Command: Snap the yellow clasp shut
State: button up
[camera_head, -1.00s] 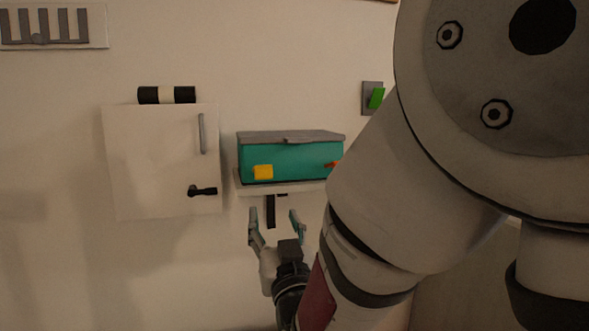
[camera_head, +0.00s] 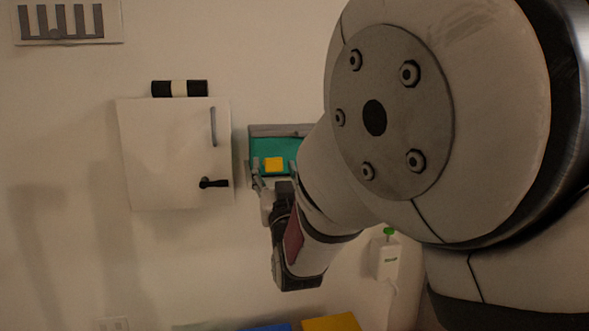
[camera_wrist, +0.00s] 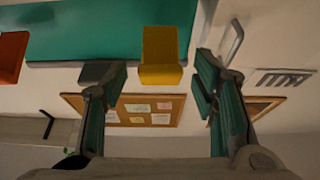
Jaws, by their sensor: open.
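The yellow clasp (camera_head: 274,164) is on the front of the teal box (camera_head: 262,146), which has a grey lid (camera_head: 283,130). My gripper (camera_head: 274,173) is open, with one finger on each side of the clasp in the head view. In the wrist view the clasp (camera_wrist: 160,55) stands out from the teal box (camera_wrist: 90,30), framed between the two spread fingers of my gripper (camera_wrist: 158,82). No contact shows. I cannot tell how far the clasp is turned. An orange clasp (camera_wrist: 11,55) is on the same box; my arm hides it in the head view.
A white cabinet (camera_head: 165,150) with a grey handle and black lever (camera_head: 214,183) is left of the box. A white dispenser with a green top (camera_head: 388,258) is at lower right. Blue and yellow things lie below.

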jog(key=shift+w+a+r, duration=0.2)
jog(key=shift+w+r, duration=0.1)
jog(key=shift+w, duration=0.35)
grip_shut()
jog(key=shift+r, duration=0.1)
